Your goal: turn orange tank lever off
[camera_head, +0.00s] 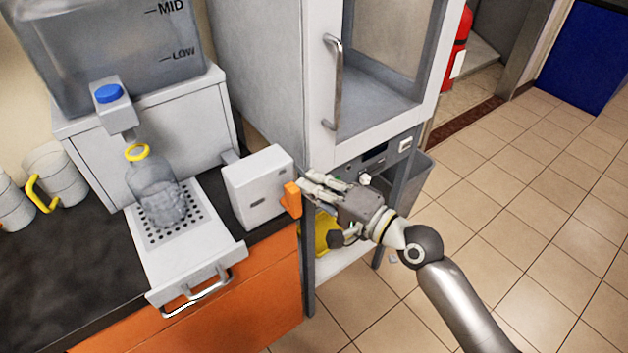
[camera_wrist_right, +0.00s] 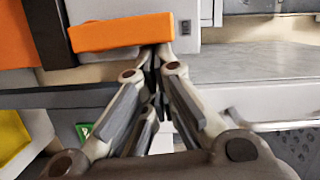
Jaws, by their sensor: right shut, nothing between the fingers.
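The orange lever (camera_head: 291,199) sits on the right side of a small white box (camera_head: 259,187) at the counter's edge. In the wrist view it is a long orange bar (camera_wrist_right: 120,32) across the top left. My right gripper (camera_head: 308,182) is shut and empty, its tips close beside the lever. In the wrist view the fingertips (camera_wrist_right: 160,52) meet just by the bar's right end. I cannot tell if they touch it. My left gripper is not in view.
A tank (camera_head: 110,50) with a blue button (camera_head: 109,93) stands left of the box. A clear bottle (camera_head: 158,190) with a yellow ring stands on a perforated tray (camera_head: 205,225). A white cabinet (camera_head: 270,80) rises behind the gripper. Open tiled floor (camera_head: 530,220) lies to the right.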

